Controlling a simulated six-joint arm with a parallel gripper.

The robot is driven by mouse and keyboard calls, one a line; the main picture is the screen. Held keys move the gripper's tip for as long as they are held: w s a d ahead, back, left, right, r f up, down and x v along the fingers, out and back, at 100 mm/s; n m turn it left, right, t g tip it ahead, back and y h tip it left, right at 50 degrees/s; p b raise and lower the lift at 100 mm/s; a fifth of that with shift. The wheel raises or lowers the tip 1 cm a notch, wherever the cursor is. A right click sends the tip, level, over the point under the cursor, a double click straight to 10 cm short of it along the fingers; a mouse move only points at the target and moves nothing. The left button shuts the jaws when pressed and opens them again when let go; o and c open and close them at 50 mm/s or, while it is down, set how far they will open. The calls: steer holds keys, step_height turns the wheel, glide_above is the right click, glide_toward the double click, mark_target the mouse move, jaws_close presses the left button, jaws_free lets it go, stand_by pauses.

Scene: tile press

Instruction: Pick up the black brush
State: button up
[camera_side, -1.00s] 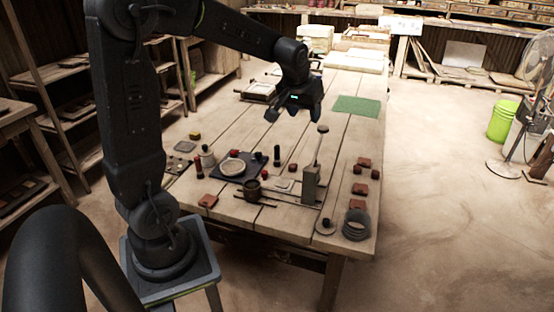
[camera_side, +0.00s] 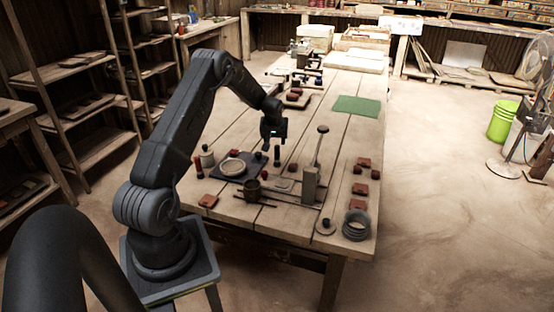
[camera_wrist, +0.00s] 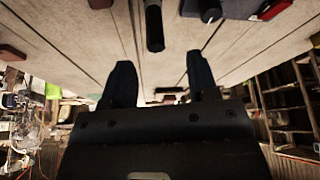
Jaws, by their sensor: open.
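In the wrist view, a dark cylinder (camera_wrist: 154,28), apparently the brush, lies beyond the fingertips, in line with the gap between the two fingers of my gripper (camera_wrist: 161,72). Neither finger visibly touches it. Its exact height below the jaws is hard to tell.
A tall lever press (camera_side: 311,183) stands to the right. Red blocks (camera_side: 360,189) and stacked grey rings (camera_side: 356,224) are at the right. A green mat (camera_side: 357,106) lies farther back.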

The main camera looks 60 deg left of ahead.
mark_target(277, 147)
steer(key=x, duration=0.8)
steer(key=shift+w, duration=0.3)
steer(key=shift+c, duration=0.2)
jaws_close()
steer(key=shift+r, duration=0.1)
